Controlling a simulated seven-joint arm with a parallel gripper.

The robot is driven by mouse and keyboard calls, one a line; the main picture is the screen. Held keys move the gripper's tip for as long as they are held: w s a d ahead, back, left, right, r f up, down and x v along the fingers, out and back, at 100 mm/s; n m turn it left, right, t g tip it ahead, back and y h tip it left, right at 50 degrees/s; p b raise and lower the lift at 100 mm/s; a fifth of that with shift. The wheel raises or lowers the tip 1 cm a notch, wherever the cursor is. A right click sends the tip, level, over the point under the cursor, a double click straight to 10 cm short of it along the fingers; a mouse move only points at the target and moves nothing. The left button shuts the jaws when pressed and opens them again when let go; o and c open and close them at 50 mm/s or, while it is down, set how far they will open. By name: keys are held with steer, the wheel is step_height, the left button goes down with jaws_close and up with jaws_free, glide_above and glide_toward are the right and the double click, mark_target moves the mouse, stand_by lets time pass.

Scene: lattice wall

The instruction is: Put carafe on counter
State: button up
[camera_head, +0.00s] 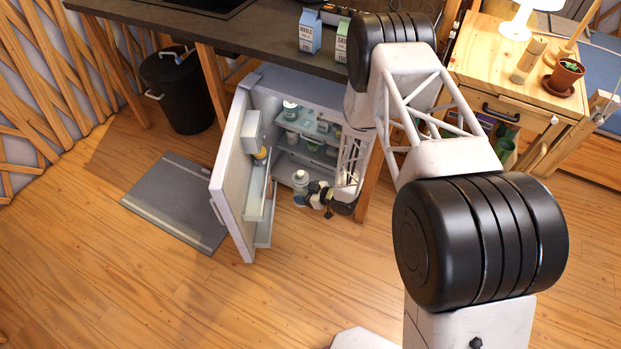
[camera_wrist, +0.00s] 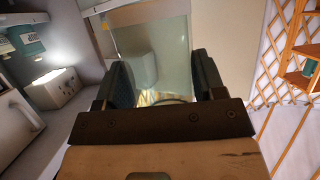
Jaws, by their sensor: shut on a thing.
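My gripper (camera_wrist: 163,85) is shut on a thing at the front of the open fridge. In the wrist view only a yellowish, see-through part of it, taken as the carafe (camera_wrist: 158,98), shows between the two dark fingers; the rest is hidden. In the head view my gripper (camera_head: 318,194) is small, low at the fridge opening. The dark grey counter (camera_head: 265,38) is above the fridge.
The fridge door (camera_head: 232,170) stands wide open to the left, with bins on its inner side. A blue carton (camera_head: 310,31) and a green carton (camera_head: 342,41) stand near the counter's front edge. Counter left of them is clear up to the hob.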

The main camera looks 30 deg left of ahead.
steer(key=w+d+r+m+t, duration=0.1)
steer(key=w+d+r, duration=0.1)
steer(key=w+r, duration=0.35)
steer(key=w+d+r, duration=0.1)
steer(key=w+r, duration=0.1)
steer(key=r, duration=0.6)
steer(key=w+d+r+m+t, duration=0.1)
steer(key=d+r, duration=0.5)
steer(key=r, duration=0.6)
steer(key=w+d+r+m+t, duration=0.1)
steer(key=w+d+r, duration=0.3)
steer(key=r, duration=0.9)
steer(key=w+d+r+m+t+h, duration=0.1)
steer(key=w+d+r+t, duration=0.1)
steer(key=d+r, duration=0.7)
step_height(320, 180, up, 4)
steer(key=shift+w+d+f+m+t, duration=0.1)
steer(key=shift+w+d+m+t, duration=0.2)
steer(key=shift+w+d+m, duration=0.15)
steer(key=shift+w+a, duration=0.1)
steer(key=shift+w, duration=0.05)
steer(key=w+a, duration=0.2)
steer(key=w, duration=0.3)
steer(key=w+a+f, duration=0.1)
steer(key=w+a, duration=0.1)
steer(key=w, duration=0.2)
steer(key=w+a, duration=0.2)
steer(key=w, duration=0.3)
steer(key=shift+w+f, duration=0.2)
steer(key=shift+w, duration=0.1)
